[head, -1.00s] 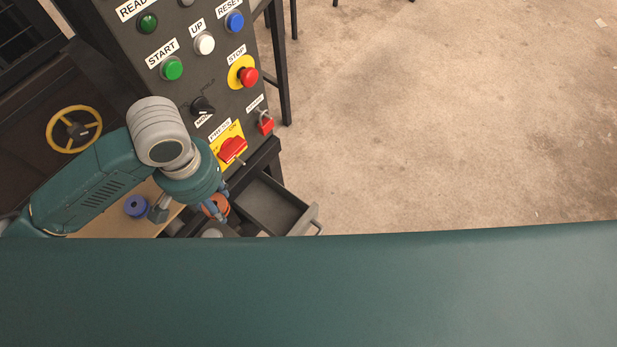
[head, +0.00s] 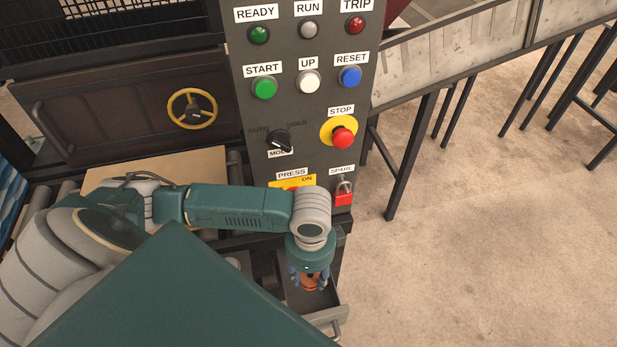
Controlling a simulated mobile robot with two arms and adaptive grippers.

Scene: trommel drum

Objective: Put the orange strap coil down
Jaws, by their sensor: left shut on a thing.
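The orange strap coil (head: 309,284) shows in the head view below the control panel, partly covered by the fingers around it. My left gripper (head: 309,280) points down and is shut on the coil. Gripper and coil appear over the open drawer (head: 333,316) under the panel. I cannot tell how far the coil is above the drawer's bottom. My right gripper is not in view.
The control panel (head: 314,105) with buttons, a red stop button (head: 342,138) and a red padlock (head: 344,194) rises just behind the arm. A yellow handwheel (head: 192,109) is at the left. A wooden board (head: 160,166) lies behind my arm. The floor (head: 480,240) at right is clear.

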